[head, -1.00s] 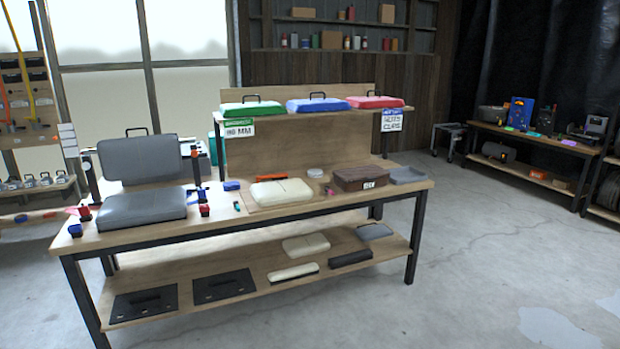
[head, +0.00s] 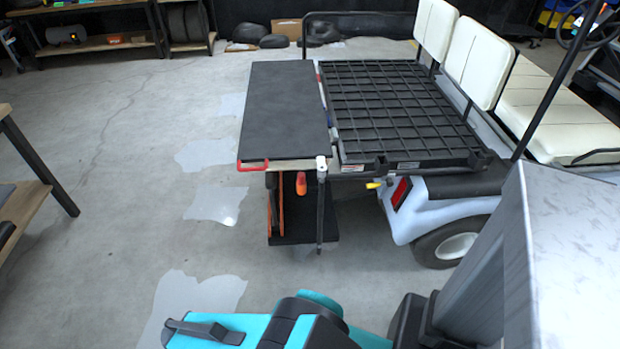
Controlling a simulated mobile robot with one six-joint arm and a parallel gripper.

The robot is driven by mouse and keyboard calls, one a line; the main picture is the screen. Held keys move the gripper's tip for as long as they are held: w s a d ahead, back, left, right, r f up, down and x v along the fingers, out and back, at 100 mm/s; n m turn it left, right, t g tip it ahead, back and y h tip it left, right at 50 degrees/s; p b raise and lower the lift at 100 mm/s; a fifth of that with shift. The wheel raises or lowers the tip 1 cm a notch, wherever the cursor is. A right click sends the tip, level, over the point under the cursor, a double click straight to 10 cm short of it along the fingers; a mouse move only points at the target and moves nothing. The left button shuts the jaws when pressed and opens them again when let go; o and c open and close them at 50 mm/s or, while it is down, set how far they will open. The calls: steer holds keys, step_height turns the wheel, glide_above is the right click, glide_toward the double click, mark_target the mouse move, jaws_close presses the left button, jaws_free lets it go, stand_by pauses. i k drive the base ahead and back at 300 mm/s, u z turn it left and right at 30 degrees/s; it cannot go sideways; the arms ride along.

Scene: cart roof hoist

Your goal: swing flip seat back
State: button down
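The cart's rear end is on the right in the head view. A black slatted grid deck (head: 395,112) lies flat behind two upright cream seat backs (head: 437,28) and (head: 480,62). A flat dark panel (head: 285,110) lies level beside the deck's left edge, with a red handle (head: 252,168) at its near left corner. Under it are orange parts (head: 274,215), a dark lower plate (head: 290,232) and an upright dark post (head: 320,205). I cannot tell which of these is the flip seat back. No gripper fingers show; only teal and black parts of mine are at the bottom.
The cart's white body has a red tail light (head: 400,193) and a rear wheel (head: 455,247). A workbench leg (head: 40,165) stands at the far left. Tires and a box (head: 290,30) lie by the back wall. The concrete floor (head: 130,170) between bench and cart is clear.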

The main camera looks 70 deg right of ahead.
mark_target(284, 125)
steer(key=u, duration=1.25)
steer(key=k, duration=0.1)
steer(key=z, duration=2.8)
steer(key=i, duration=0.6)
steer(key=z, duration=0.1)
steer(key=k, duration=0.6)
steer(key=u, duration=0.05)
